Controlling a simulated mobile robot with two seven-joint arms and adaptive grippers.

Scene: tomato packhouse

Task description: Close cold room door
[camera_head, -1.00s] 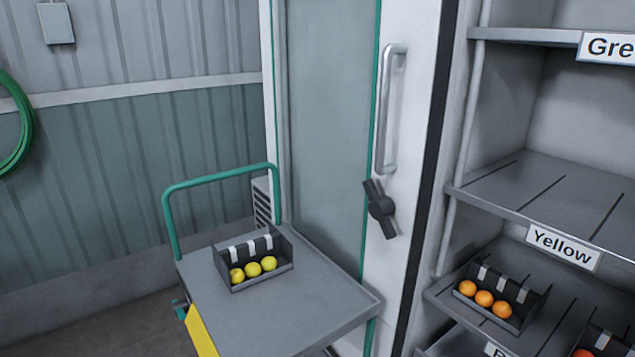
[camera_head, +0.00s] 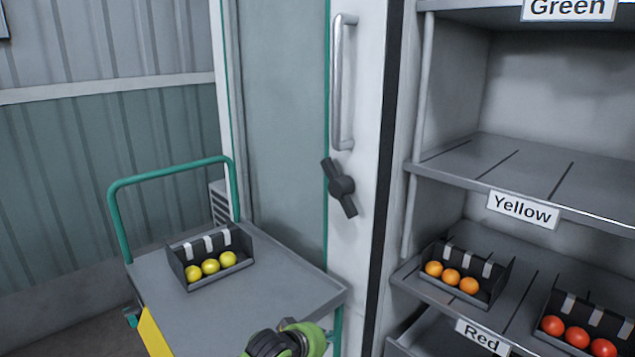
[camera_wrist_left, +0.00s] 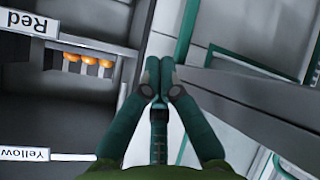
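The cold room door (camera_head: 358,262) is a white leaf with a grey panel, left of the shelves in the head view. I cannot tell how far it stands open. Its long upright bar handle (camera_head: 337,85) is grey, and a dark latch lever (camera_head: 341,187) sits below it. My left gripper (camera_head: 290,341) shows at the bottom of the head view, below and left of the handle and apart from it. In the left wrist view its green fingers (camera_wrist_left: 160,65) meet at the tips, with nothing visibly held. My right gripper is out of view.
A grey trolley (camera_head: 190,312) with a green rail stands before the door, carrying a box (camera_head: 222,277) of yellow tomatoes. Labelled shelves (camera_head: 540,150) at right hold boxes of orange and red tomatoes. The trolley's top crowds the space below the handle.

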